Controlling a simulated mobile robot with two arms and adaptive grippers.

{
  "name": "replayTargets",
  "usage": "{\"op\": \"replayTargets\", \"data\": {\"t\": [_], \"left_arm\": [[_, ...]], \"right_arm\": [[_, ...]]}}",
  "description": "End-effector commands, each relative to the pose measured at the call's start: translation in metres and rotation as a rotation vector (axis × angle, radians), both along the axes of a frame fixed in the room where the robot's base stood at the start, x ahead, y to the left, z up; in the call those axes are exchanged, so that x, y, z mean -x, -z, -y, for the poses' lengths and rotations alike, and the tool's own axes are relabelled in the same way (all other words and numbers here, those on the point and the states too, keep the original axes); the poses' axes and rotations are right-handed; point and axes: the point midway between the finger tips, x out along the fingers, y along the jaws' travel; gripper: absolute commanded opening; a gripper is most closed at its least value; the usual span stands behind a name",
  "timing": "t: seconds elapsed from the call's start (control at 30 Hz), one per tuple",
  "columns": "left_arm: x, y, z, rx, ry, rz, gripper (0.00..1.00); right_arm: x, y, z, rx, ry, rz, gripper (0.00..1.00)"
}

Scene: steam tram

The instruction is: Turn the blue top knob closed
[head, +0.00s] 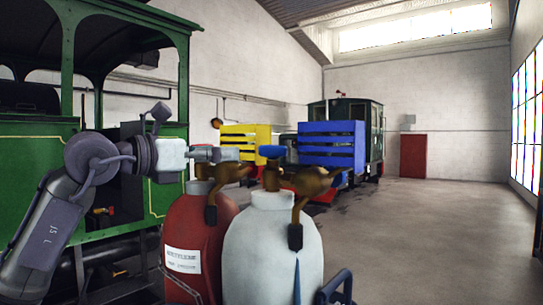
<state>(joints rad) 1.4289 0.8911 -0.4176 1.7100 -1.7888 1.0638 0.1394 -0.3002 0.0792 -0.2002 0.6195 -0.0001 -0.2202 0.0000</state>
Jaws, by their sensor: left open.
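The blue top knob (272,151) sits on the brass valve (271,177) of the white gas cylinder (272,245). The cylinder stands upright in front of me. My left gripper (232,154) comes in from the left at about the knob's height, pointing right. It is open, above the red cylinder's valve, and its tips appear to the left of the knob with a small gap in the picture. I cannot tell the gap in depth. My right gripper is not in view.
A red cylinder (198,240) stands just left of the white one, with its own brass valve (226,173). A dark blue curved bar (340,284) is at lower right. A green tram (35,170) stands at left. Floor at right is clear.

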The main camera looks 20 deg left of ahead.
Motion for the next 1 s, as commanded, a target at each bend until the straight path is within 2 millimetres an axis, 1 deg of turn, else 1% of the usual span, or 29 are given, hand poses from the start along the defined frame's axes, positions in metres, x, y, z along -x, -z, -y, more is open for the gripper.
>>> {"op": "replayTargets", "data": {"t": [0.17, 0.4, 0.6, 0.8, 1.0], "left_arm": [[-0.020, -0.005, 0.014, 0.001, 0.004, -0.003, 0.91], [-0.065, -0.007, 0.042, 0.002, 0.006, -0.002, 0.91], [-0.095, -0.006, 0.061, 0.003, 0.005, -0.002, 0.91], [-0.111, -0.003, 0.070, 0.001, 0.004, 0.002, 0.91], [-0.114, -0.002, 0.072, 0.002, 0.004, 0.003, 0.91]], "right_arm": [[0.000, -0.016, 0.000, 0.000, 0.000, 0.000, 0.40], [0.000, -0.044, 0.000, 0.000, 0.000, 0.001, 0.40], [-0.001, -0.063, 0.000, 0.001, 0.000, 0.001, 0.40], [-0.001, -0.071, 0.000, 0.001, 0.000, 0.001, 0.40], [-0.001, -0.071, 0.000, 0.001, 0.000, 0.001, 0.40]]}}
